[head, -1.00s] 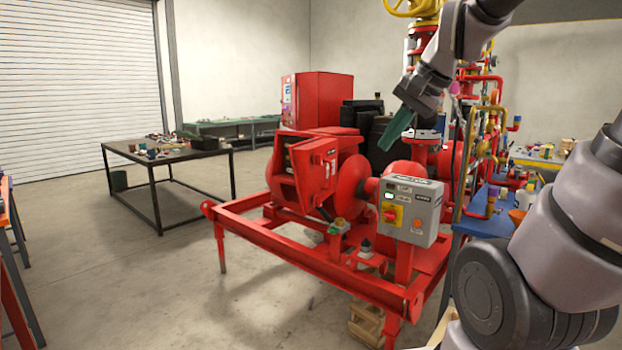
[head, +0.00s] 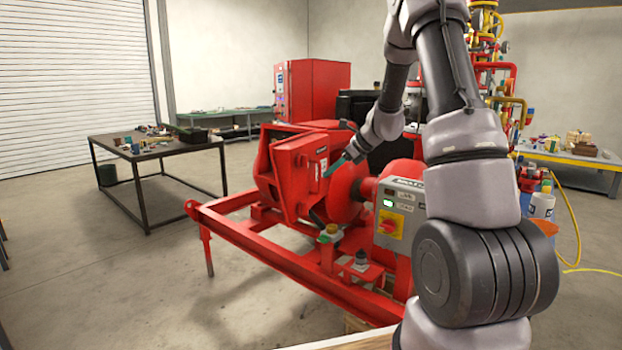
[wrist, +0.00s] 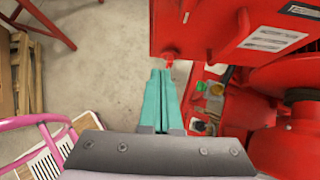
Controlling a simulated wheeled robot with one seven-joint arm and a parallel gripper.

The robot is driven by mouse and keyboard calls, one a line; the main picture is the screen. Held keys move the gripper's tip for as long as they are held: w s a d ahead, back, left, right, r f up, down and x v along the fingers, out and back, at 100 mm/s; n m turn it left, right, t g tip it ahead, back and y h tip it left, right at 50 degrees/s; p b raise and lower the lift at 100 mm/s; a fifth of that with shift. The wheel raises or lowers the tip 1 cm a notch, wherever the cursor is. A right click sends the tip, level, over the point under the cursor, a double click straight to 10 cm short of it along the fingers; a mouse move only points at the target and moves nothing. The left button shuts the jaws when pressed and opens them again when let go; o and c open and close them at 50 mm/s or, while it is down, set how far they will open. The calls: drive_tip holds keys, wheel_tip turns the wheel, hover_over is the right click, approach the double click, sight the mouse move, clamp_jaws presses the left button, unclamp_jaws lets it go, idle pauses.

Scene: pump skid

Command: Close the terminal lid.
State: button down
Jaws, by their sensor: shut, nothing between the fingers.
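The red terminal lid (head: 303,174) stands out at an angle from the red terminal box (head: 266,160) on the motor side of the pump skid. In the wrist view a red panel with a white label, apparently the lid (wrist: 205,42), fills the top right. My gripper (head: 334,168) has teal fingers, shut and empty, at the right side of the lid. In the wrist view the fingertips (wrist: 160,72) lie just below the panel's lower left edge. I cannot tell whether they touch it. The lid's hinge is not clear.
The grey control box (head: 400,208) with a red and yellow switch stands right of the lid, partly behind my arm. The red skid frame (head: 285,255) runs below. A dark table (head: 155,150) stands left, with open floor between. Pipework rises at right.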

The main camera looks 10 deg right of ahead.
sight(293, 192)
drive_tip(key=x, duration=0.3)
drive_tip(key=r+x, duration=0.1)
drive_tip(key=x, duration=0.3)
drive_tip(key=a+x, duration=0.1)
drive_tip(key=x, duration=0.3)
drive_tip(key=shift+w+a+r, duration=0.1)
drive_tip(key=shift+w+a, duration=0.1)
drive_tip(key=shift+w, duration=0.3)
drive_tip(key=shift+w+a, duration=0.35)
drive_tip(key=shift+a, duration=0.05)
drive_tip(key=shift+a, duration=0.1)
